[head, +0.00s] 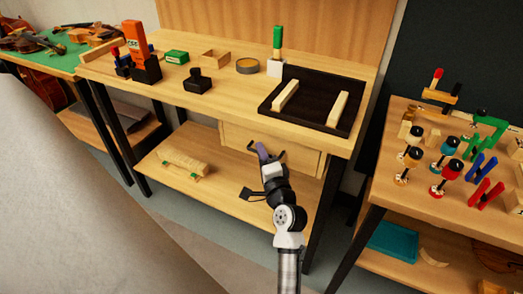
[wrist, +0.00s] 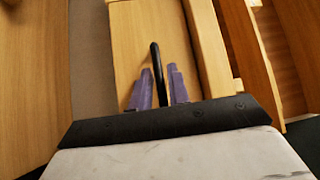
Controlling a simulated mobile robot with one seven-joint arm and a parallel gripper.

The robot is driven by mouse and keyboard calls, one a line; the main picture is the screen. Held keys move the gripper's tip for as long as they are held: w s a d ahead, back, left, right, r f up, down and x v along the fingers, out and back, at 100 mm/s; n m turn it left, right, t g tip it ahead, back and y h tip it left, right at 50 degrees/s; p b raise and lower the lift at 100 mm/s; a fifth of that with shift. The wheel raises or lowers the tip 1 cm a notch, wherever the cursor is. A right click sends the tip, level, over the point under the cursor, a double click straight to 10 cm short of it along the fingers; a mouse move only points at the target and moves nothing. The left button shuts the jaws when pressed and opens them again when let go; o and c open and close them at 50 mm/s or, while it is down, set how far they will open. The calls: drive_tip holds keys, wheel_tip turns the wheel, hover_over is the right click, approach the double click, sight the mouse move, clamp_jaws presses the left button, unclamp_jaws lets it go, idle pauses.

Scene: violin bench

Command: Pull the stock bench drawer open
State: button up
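The stock bench (head: 230,108) stands in the middle of the head view. Its pale wooden drawer (head: 305,158) hangs under the bench top, and its front fills the upper middle of the wrist view (wrist: 130,40). No clear gap shows that it is pulled out. A dark bar handle (wrist: 155,55) is on the drawer front. My gripper (head: 263,152) is at the drawer front. In the wrist view its two purple fingers (wrist: 160,70) stand one on each side of the handle, with narrow gaps visible, so it looks open around the bar.
A dark tray (head: 315,105) with wooden strips sits on the bench top above the drawer. A lower shelf (head: 235,182) holds a pale wooden piece (head: 182,162).

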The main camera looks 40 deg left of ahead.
drive_tip(key=shift+w+a, duration=0.1)
drive_tip(key=shift+a, duration=0.05)
drive_tip(key=shift+c, duration=0.4)
clamp_jaws()
